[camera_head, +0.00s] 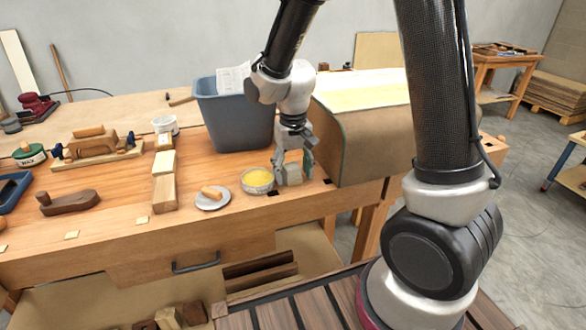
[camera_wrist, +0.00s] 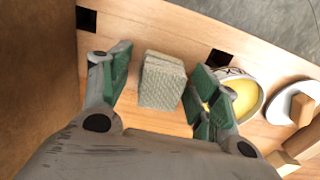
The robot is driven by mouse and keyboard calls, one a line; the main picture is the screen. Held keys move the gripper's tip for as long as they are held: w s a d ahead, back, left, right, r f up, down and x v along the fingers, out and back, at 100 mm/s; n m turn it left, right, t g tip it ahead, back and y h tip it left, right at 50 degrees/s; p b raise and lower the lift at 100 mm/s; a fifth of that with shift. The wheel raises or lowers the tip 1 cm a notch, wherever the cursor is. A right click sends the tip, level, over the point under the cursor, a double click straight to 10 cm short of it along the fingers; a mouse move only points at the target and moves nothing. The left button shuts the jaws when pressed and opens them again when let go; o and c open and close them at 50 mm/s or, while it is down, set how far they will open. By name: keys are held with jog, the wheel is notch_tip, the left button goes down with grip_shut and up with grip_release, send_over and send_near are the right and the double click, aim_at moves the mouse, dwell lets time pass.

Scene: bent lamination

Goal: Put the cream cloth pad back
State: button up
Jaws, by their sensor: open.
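The cream cloth pad (camera_wrist: 162,82) is a small textured block standing on the workbench near its front edge. In the wrist view it lies between the two green-padded fingers of my gripper (camera_wrist: 155,88), with a gap on each side. In the head view the pad (camera_head: 292,175) shows at my gripper (camera_head: 294,172), partly covered by a finger. My gripper is open and low over the bench. A round tin of yellow wax (camera_head: 257,180) stands just left of the pad; in the wrist view the tin (camera_wrist: 243,92) is close beside the right-hand finger.
A curved brown form (camera_head: 365,145) stands close right of my gripper. A grey-blue bin (camera_head: 237,122) is behind it. A round pale disc with a wooden handle (camera_head: 212,199) and wooden blocks (camera_head: 164,192) lie left. The bench's front edge is near.

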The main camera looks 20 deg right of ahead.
aim_at(293, 167)
notch_tip(293, 167, up, 12)
jog(key=shift+r, duration=0.15)
dwell(0.3)
dwell(0.4)
